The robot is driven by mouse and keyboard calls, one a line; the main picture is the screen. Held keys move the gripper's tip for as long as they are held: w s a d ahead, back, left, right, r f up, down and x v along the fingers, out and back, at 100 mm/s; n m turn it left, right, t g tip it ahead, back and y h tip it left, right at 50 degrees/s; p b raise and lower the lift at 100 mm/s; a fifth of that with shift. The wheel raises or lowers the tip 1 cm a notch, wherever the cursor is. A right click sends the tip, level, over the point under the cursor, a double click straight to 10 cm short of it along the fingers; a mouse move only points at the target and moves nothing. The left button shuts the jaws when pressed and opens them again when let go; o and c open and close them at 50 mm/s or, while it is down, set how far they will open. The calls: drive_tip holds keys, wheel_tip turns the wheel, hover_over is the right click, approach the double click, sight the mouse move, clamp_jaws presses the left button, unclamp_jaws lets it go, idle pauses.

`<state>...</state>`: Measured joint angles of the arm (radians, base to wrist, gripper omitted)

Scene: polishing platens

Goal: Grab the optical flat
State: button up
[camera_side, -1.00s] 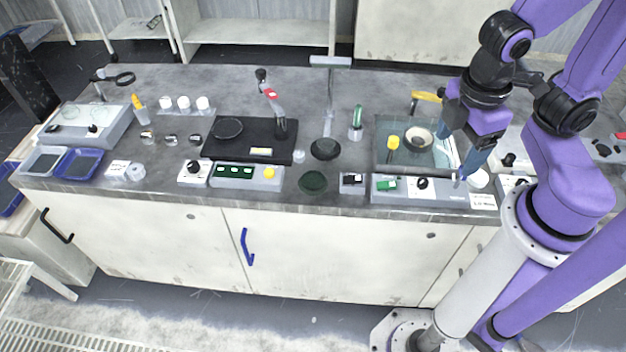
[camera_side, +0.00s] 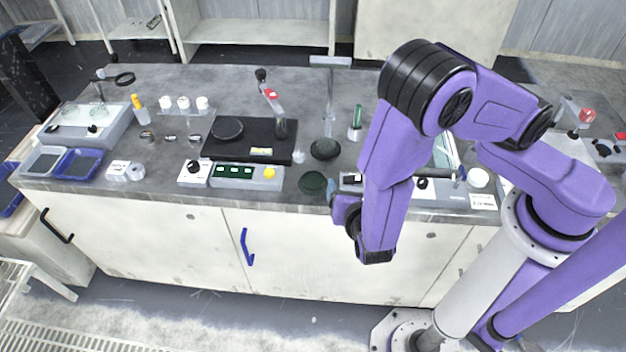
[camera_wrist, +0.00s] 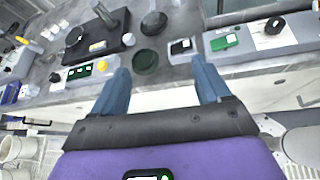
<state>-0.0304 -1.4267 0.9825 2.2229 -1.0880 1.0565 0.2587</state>
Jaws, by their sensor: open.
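No label marks the optical flat. A dark green, glassy round disc (camera_side: 312,183) lies flat at the bench's front edge and could be it, but I cannot tell for certain. In the wrist view this disc (camera_wrist: 146,62) shows just beyond and between the blue fingers, clear of them. My gripper (camera_wrist: 160,75) is open with nothing between its fingers. In the side view my gripper (camera_side: 332,188) is just right of the disc, its fingers mostly hidden by my arm.
A darker round pad (camera_side: 325,149) lies behind the disc. A control box with green displays (camera_side: 235,172) and a yellow knob stands to the left, before a black-based polisher (camera_side: 225,148). A small switch box (camera_wrist: 182,47) stands close right. The bench front drops off nearby.

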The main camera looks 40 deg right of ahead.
wheel_tip(320, 180, down, 6)
drive_tip(key=a+n+t+y, duration=0.2)
drive_tip(key=a+n+t, duration=0.1)
drive_tip(key=n, duration=0.2)
approach(312, 178)
drive_tip(key=shift+w+d+f, duration=0.25)
drive_tip(key=shift+w+d, duration=0.35)
drive_tip(key=shift+w, duration=0.05)
drive_tip(key=shift+x, duration=3.35)
drive_tip(key=shift+a, duration=0.15)
drive_tip(key=c, duration=0.9)
